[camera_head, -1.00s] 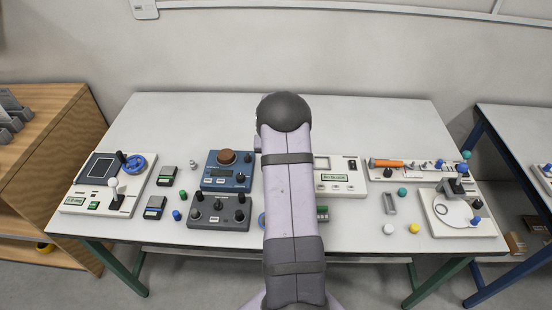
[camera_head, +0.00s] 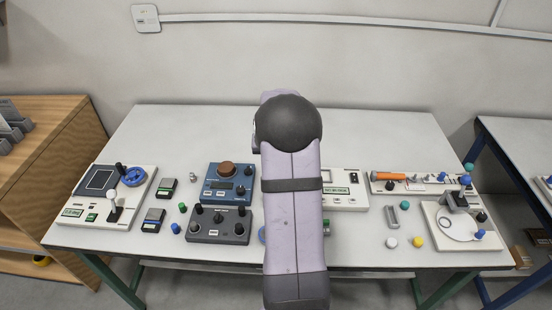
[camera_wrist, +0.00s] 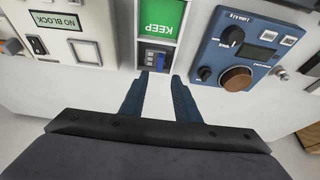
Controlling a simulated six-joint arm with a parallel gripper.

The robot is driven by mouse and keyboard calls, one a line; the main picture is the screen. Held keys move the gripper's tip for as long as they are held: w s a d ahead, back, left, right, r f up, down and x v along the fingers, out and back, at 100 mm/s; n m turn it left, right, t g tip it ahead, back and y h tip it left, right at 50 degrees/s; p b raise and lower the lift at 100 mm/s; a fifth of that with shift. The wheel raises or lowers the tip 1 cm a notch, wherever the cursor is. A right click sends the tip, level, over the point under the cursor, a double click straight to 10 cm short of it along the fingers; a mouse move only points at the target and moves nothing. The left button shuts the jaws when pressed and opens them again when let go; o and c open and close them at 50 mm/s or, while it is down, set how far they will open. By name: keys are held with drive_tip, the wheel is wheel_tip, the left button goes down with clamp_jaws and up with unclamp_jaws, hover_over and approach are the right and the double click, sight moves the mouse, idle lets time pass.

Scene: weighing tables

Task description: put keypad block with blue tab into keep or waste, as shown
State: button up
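In the wrist view, a dark keypad block with a blue tab (camera_wrist: 155,58) lies in a slot at the end of the green KEEP sign (camera_wrist: 160,20). My gripper (camera_wrist: 157,77) is open, its two dark blue fingers apart with bare white table between them. The fingertips are close to the block's near end, one toward each side; I cannot tell whether they touch it. In the head view my own arm hides the gripper, this block and the KEEP sign. No waste sign shows.
A blue device with a brown knob (camera_wrist: 237,78) stands close right of the fingers. A white device reading NO BLOCK (camera_wrist: 57,22) is at left. In the head view, two dark blocks, one with blue (camera_head: 153,220) and one with green (camera_head: 167,187), lie at left. The table's back is clear.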

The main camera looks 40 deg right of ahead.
drive_tip(key=shift+v, duration=2)
drive_tip(key=shift+a, duration=0.15)
drive_tip(key=s+a+n+g+y, duration=0.1)
drive_tip(key=s+a+n, duration=0.1)
drive_tip(key=a, duration=0.7)
drive_tip(key=s+a+n+y, duration=0.1)
drive_tip(key=s+a+n, duration=0.1)
drive_tip(key=a, duration=0.8)
drive_tip(key=s+a+f+n+g, duration=0.1)
drive_tip(key=s+a+n, duration=0.1)
drive_tip(key=s+a, duration=0.5)
drive_tip(key=s+a+f+n+g+y, duration=0.1)
drive_tip(key=s+a+f+n, duration=0.1)
drive_tip(key=s+a, duration=0.4)
drive_tip(key=shift+s+a+n, duration=0.35)
drive_tip(key=shift+s+n, duration=0.15)
drive_tip(key=shift+s, duration=0.45)
drive_tip(key=shift+f+b, duration=0.1)
drive_tip(key=shift+b, duration=0.25)
wheel_tip(320, 180, down, 15)
drive_tip(key=b, duration=1.5)
drive_tip(key=shift+f, duration=0.25)
